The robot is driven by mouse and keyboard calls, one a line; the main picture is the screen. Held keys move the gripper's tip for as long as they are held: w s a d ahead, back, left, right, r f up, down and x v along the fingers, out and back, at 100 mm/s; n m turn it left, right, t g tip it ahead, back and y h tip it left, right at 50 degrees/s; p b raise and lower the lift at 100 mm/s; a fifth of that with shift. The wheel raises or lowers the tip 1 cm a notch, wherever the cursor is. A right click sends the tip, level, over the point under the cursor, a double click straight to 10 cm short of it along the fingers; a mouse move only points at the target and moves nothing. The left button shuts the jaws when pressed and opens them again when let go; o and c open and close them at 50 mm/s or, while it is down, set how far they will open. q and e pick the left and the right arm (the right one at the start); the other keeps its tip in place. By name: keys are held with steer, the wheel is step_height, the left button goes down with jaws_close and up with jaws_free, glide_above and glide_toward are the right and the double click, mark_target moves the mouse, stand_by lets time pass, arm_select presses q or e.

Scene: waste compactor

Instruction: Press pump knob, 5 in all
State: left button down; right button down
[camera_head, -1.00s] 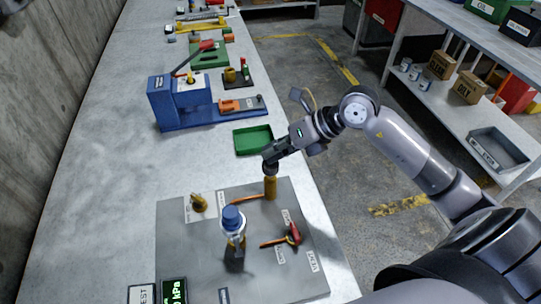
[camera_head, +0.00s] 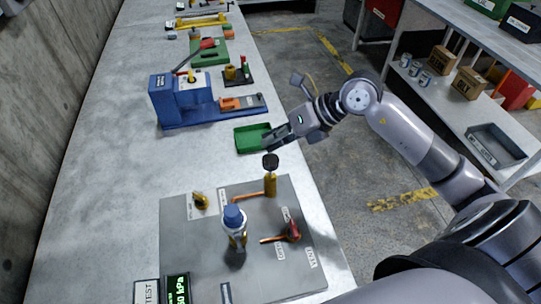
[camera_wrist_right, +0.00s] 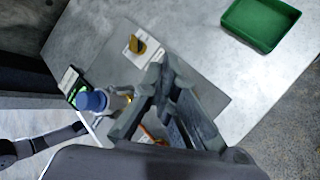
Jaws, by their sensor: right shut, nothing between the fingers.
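The pump, a brass cylinder (camera_head: 270,186) with a black knob (camera_head: 270,160) on top, stands upright at the back of a grey panel (camera_head: 190,250) in the head view. The knob stands clear above the cylinder on its stem. My right gripper (camera_head: 269,144) is shut and empty, just above the knob; a small gap seems to show between them. In the right wrist view the closed fingers (camera_wrist_right: 168,75) fill the middle, and I cannot make out the knob behind them. My left gripper is not in view.
A green display (camera_head: 178,289) shows a kPa reading, partly cut off. A green tray (camera_head: 253,138) and a blue press (camera_head: 180,100) lie beyond.

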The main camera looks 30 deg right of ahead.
steer(key=shift+r+p, duration=1)
steer(key=shift+r, duration=1)
step_height(320, 180, up, 4)
steer(key=p, duration=0.4)
glide_above(272, 156)
steer(key=shift+s+a+f, duration=0.1)
steer(key=shift+f, duration=0.1)
step_height(272, 156, down, 8)
steer(key=b, duration=0.5)
steer(key=shift+r, duration=0.2)
steer(key=shift+f+b, duration=0.55)
steer(key=shift+b, duration=0.1)
steer(key=shift+f, duration=0.1)
stand_by(0.7)
steer(key=shift+f+b, duration=0.3)
steer(key=shift+b, duration=0.15)
